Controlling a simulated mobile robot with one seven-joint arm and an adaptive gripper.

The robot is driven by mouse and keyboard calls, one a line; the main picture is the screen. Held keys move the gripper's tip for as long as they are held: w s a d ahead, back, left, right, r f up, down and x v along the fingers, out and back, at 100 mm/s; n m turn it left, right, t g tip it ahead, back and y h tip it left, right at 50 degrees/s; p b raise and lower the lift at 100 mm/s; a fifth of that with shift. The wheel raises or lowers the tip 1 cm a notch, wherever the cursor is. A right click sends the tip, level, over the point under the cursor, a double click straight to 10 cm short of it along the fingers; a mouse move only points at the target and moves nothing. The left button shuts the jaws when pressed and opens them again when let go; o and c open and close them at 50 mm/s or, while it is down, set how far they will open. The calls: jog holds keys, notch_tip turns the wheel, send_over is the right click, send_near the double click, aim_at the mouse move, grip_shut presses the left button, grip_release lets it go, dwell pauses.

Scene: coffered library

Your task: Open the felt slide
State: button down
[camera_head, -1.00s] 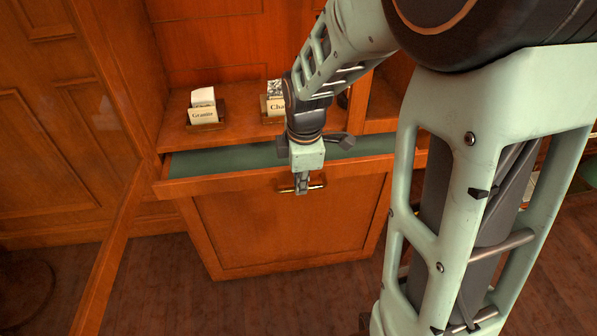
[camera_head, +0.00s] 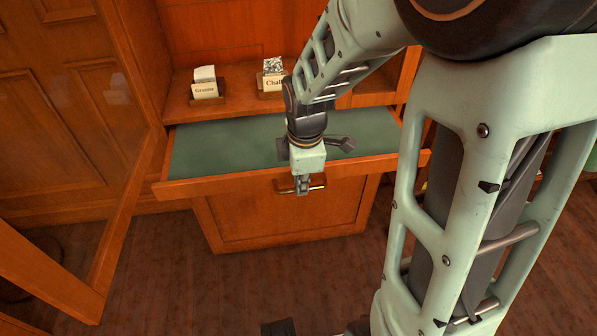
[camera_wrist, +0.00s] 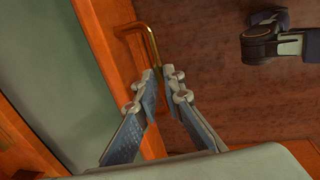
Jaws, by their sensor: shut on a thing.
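The felt slide (camera_head: 222,142) is a wooden pull-out drawer with green felt inside, standing well out from the cabinet. It also shows in the wrist view (camera_wrist: 60,75). A brass handle (camera_head: 316,188) is on its front, and part of it shows in the wrist view (camera_wrist: 152,45). My gripper (camera_head: 302,188) is at the front of the slide, shut on the handle. In the wrist view, its two fingers (camera_wrist: 160,75) come close together at the lower end of the handle. The exact contact is partly hidden by the fingers.
On the shelf behind stand two small holders with cards, one labelled Granite (camera_head: 205,90) and one reading Chal (camera_head: 272,82), partly covered by my arm. A glazed door (camera_head: 115,190) stands open at the left. The wooden floor (camera_head: 180,270) in front is clear.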

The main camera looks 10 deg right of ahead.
dwell(0.3)
jog(key=c, duration=2)
grip_release()
jog(key=r, duration=0.3)
jog(key=s+r, duration=0.1)
jog(key=r, duration=0.3)
jog(key=shift+s+r, duration=0.2)
